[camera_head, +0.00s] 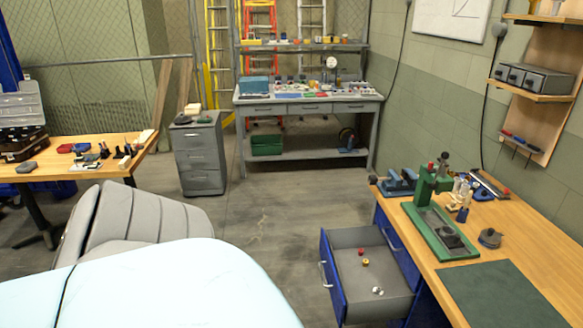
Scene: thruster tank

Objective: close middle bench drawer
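A blue drawer (342,296) with a grey inside is pulled far out of the cabinet under the wooden bench (418,232) at the right. Its front faces left and has a metal handle (326,275). A few small items, including a red one (365,252) and a yellow one (363,262), lie on the drawer floor with a whitish one (377,291). Just above the open drawer, a shut blue front with a handle (391,241) shows on the cabinet. Anything below the open drawer is hidden. Neither of my grippers is in view.
A green press (440,228) and dark mat (510,293) sit on the bench. A grey seat (140,228) and a large pale blue surface (170,285) fill the lower left. Bare floor (270,230) lies left of the drawer. A grey workbench (310,106) stands behind.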

